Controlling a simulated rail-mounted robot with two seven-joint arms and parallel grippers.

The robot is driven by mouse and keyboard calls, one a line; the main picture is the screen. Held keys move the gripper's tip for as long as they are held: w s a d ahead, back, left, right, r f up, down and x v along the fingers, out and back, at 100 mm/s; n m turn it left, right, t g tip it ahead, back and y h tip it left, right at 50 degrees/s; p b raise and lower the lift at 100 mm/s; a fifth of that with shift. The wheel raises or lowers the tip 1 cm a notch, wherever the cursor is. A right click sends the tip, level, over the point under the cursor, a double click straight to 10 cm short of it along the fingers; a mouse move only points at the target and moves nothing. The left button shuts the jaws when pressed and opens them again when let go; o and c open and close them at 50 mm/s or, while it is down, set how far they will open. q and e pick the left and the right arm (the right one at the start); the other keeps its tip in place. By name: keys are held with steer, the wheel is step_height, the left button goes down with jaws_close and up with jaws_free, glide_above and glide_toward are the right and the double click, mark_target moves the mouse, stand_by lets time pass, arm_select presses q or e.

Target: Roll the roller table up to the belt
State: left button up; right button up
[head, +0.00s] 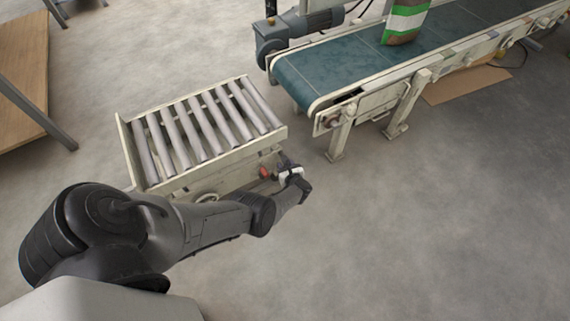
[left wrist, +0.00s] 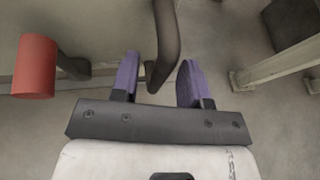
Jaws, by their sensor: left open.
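The roller table (head: 205,135), a cream frame with several grey rollers, stands left of the belt conveyor (head: 350,65), with a strip of floor between their ends. My left gripper (head: 286,163) is at the table's near right side, by its front panel. In the left wrist view its purple fingers (left wrist: 160,72) are apart, and a dark curved bar (left wrist: 165,40) reaches between them; I cannot tell whether they touch it. A red knob (head: 264,172) is just left of the gripper; it also shows in the left wrist view (left wrist: 35,65). My right gripper is not in view.
A green and white bag (head: 405,22) stands on the belt. A conveyor leg (head: 340,138) and motor (head: 285,35) are near the belt's end. Cardboard (head: 465,84) lies under the conveyor. A wooden-topped table (head: 22,75) stands at far left. The floor at right is clear.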

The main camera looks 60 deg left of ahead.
arm_select(q)
steer(key=p+v, duration=0.6)
steer(key=v, duration=0.7)
steer(key=shift+s+a, duration=0.1)
